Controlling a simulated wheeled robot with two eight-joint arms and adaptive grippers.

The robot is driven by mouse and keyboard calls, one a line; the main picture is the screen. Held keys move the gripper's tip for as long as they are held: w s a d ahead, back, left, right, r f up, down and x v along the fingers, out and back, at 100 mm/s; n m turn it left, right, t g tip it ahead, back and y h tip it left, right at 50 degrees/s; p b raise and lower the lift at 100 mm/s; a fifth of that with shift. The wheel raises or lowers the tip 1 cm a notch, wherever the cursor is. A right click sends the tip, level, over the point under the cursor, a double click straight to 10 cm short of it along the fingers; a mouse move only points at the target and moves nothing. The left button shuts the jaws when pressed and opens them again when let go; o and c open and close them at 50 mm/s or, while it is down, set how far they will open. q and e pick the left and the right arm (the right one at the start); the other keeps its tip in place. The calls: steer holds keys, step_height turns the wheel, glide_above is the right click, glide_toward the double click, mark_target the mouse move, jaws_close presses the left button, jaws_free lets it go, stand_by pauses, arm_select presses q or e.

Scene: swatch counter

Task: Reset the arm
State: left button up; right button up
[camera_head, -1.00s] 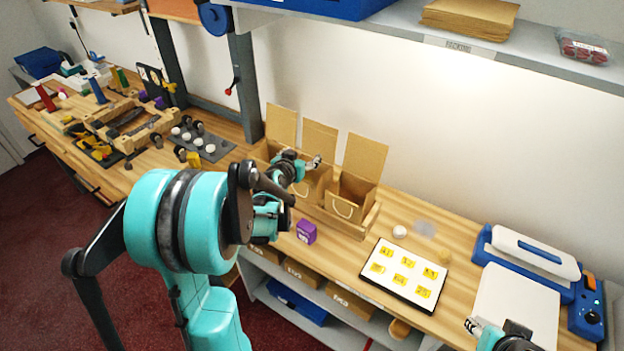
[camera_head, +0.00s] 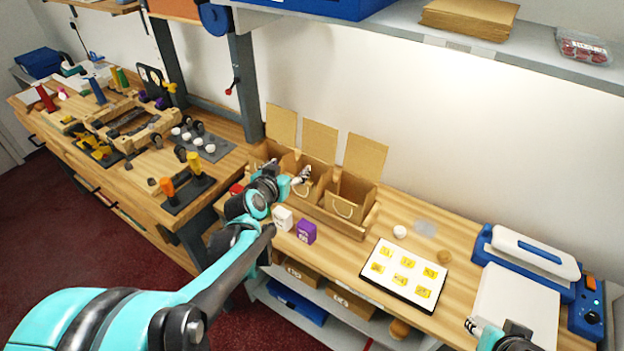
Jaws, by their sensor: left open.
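My left arm is teal and black and comes in from the lower left. Its left gripper (camera_head: 301,179) is open, in front of the row of cardboard boxes, near the left and middle ones. I see nothing held in it. My right gripper (camera_head: 472,326) shows only in part at the bottom right, beside the white sheet of the blue machine. Whether its jaws are open is too small to tell.
Three lidded cardboard boxes (camera_head: 343,208) stand at the counter's back. A purple block (camera_head: 306,231) and a white block (camera_head: 283,219) stand in front. A white card with yellow swatches (camera_head: 404,273) lies right of them. A blue machine (camera_head: 586,318) is at the far right.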

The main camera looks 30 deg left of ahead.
stand_by(0.3)
arm_select(q)
steer(key=s+d+f+m+g+h+b, duration=0.1)
steer(key=s+d+f+g+h, duration=0.1)
steer(key=s+d, duration=0.35)
steer(key=s+d+f+m+g+h, duration=0.1)
steer(key=s+d, duration=0.1)
steer(key=d, duration=0.7)
steer(key=s+d+f+g, duration=0.1)
steer(key=s+d, duration=0.1)
steer(key=s, duration=0.3)
steer(key=s+d+f+g, duration=0.2)
steer(key=s, duration=0.2)
steer(key=shift+s+d+f+b, duration=0.25)
steer(key=shift+s+d+b, duration=0.05)
steer(key=shift+s, duration=0.05)
